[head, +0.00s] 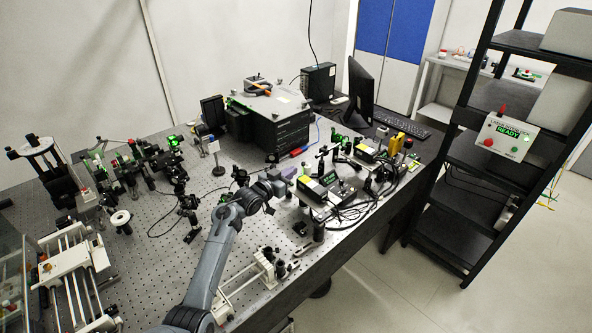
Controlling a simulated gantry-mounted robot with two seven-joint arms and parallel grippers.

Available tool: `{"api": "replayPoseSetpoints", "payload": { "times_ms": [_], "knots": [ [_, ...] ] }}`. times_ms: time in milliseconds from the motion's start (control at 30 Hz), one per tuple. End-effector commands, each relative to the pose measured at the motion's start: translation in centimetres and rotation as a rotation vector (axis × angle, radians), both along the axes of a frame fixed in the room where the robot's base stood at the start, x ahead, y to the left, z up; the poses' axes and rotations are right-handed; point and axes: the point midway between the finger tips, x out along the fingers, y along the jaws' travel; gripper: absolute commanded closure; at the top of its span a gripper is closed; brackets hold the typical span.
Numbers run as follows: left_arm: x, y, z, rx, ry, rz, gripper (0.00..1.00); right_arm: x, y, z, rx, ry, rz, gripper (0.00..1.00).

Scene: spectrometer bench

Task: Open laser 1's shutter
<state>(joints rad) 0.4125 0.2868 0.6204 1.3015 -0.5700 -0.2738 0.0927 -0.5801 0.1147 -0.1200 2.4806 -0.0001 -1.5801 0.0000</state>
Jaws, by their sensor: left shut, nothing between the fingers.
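I cannot read which is laser 1, and no shutter can be made out clearly at this size. My left gripper (291,180) is shut and empty, just left of the nearer box and close to it. A small purple patch shows at its tip; I cannot tell whether they touch. My right gripper is out of view.
A large black instrument (275,122) stands behind the gripper. Loose cables (350,212) lie right of the nearer box. Many optic mounts crowd the table's left side. Bare perforated table (145,262) shows at front left.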

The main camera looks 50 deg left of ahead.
Motion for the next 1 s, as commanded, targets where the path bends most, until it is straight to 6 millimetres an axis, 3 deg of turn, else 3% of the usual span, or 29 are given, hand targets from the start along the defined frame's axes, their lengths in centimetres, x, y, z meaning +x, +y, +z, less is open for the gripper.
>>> {"api": "replayPoseSetpoints", "payload": {
  "times_ms": [300, 1000],
  "knots": [
    [2.8, 0.3, -0.3, 0.0, 0.001, 0.0, 1.0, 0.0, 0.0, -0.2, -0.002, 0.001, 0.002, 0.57],
    [3.3, 0.4, 0.2, 0.003, 0.026, 0.0, 1.0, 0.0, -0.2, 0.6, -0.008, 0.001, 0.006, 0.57]
  ]
}}
